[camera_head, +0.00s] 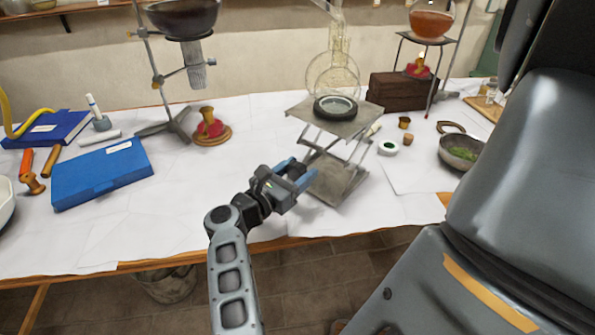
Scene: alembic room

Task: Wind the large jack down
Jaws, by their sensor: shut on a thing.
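The large jack (335,180) stands raised on the white-covered table, with crossed metal legs between its base and its square top plate (347,118). A dark ring (336,107) sits on the top plate, and a round clear glass flask (333,75) rises above it. My gripper (297,176) is at the jack's front left side, at mid-height, with its blue fingers shut on a part of the jack. The gripped part, likely its knob, is hidden by the fingers.
A blue box (100,174) lies at left. Small pots and a dark bowl (461,150) of green matter are at right. A brown block (403,91) and tripod stand behind. The cloth left of the jack is clear.

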